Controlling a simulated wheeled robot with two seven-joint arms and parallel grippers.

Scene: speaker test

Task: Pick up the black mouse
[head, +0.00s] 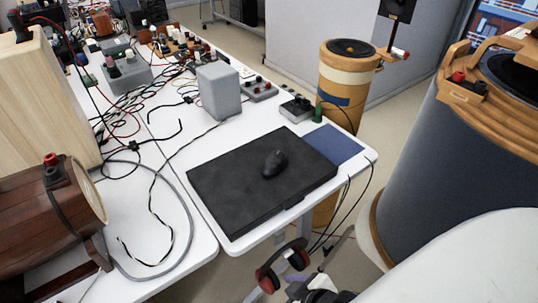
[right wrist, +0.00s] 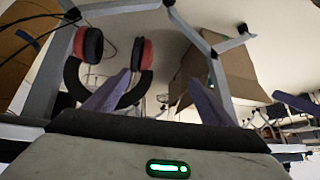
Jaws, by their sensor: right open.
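The black mouse (head: 275,163) rests on a flat black case or pad (head: 225,190) near the front right of the white table. My right gripper (head: 298,268) is at the bottom of the head view, in front of the table's near edge and apart from the mouse. In the right wrist view its two purple fingers (right wrist: 162,88) are spread with nothing between them. The mouse is not visible in that view. My left gripper is not in view.
Red-and-black headphones (head: 280,266) are close to my right gripper, below the tabletop; they also show in the right wrist view (right wrist: 108,60). A grey box (head: 219,92), cables and a wooden barrel speaker (head: 55,230) occupy the table. A blue pad (head: 335,144) adjoins the black case.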

